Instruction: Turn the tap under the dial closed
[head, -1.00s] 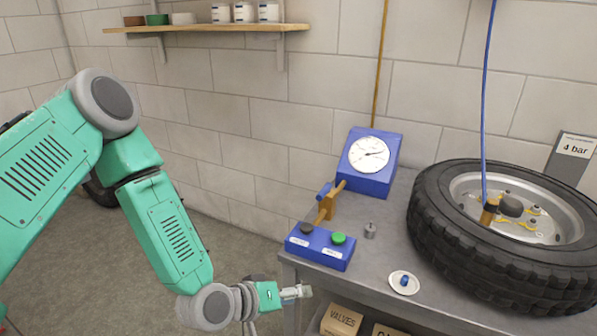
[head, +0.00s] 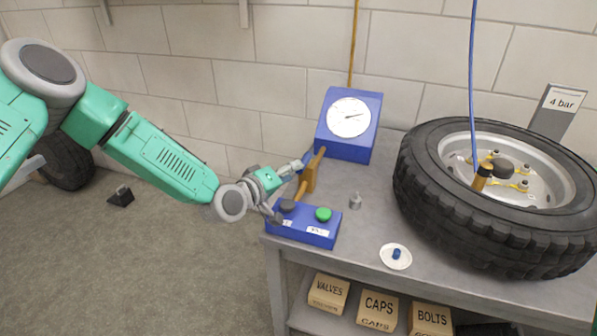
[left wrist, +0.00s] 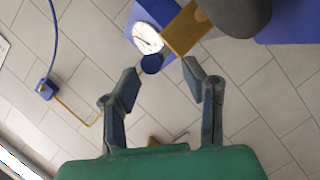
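The dial (head: 349,117) is a white round gauge on a blue box; it also shows in the left wrist view (left wrist: 147,37). Below and left of it, the tap has a brass body (head: 309,179) on a brass pipe. Its blue handle (left wrist: 152,63) shows in the left wrist view, at the open mouth between my fingertips; in the head view it is largely hidden behind a finger. My left gripper (head: 286,190) is open beside the tap, fingers spread; the left wrist view shows both fingers apart (left wrist: 160,70). I cannot tell whether they touch the handle. My right gripper is not in view.
A blue box with a dark button (head: 287,206) and a green button (head: 323,214) stands just in front of the tap. A small grey part (head: 355,201), a white dish (head: 395,258) with a blue cap and a large tyre (head: 430,190) are on the bench (head: 345,245).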

